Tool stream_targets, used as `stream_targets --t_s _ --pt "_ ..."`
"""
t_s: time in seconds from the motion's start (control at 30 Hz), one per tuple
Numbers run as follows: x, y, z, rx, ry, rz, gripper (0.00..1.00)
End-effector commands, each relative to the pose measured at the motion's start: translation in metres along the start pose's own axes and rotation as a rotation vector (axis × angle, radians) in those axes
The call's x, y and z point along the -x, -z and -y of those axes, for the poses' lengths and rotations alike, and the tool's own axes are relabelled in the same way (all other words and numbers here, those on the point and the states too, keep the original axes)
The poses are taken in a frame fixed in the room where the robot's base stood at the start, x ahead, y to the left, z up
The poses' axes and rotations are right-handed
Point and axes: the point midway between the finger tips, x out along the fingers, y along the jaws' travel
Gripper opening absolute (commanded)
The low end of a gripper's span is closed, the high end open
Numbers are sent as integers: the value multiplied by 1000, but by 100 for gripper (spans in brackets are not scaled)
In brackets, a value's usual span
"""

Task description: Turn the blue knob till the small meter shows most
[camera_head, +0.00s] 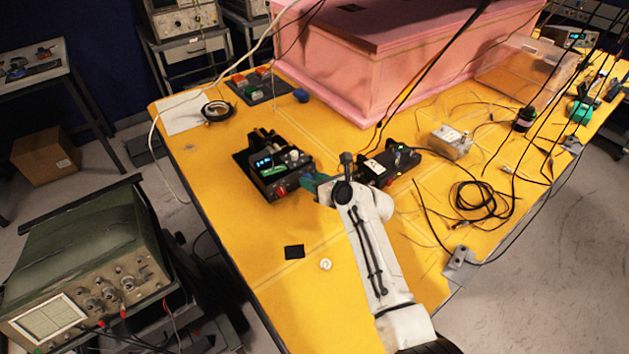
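A black instrument (272,163) with a small lit cyan display and a red part on its front stands on the yellow table. A second black box (388,167) with a pale label and small coloured lights lies to its right. I cannot make out for sure which part is the blue knob, nor read the small meter. My white arm reaches in from the lower right. My gripper (322,186) is at its far end, between the two black devices, near a teal patch. The fingertips are too small and partly hidden to show a grasp.
A large pink foam enclosure (400,62) stands behind. A metal box (450,141), loose cables and a coiled black cable (483,200) lie to the right. A black square (294,252) and a white ring (325,264) lie on the clear front left. An oscilloscope (85,262) stands beside the table.

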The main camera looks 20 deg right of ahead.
Motion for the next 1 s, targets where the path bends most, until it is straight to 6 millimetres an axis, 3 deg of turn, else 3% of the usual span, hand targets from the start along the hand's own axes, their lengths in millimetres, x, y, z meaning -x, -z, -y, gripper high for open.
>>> stream_targets --t_s 0.37,0.67,1.0 --pt "0 0 0 0 0 0 1" --pt "0 0 -1 17 6 0 0" --pt "0 2 -4 186 74 -2 0"
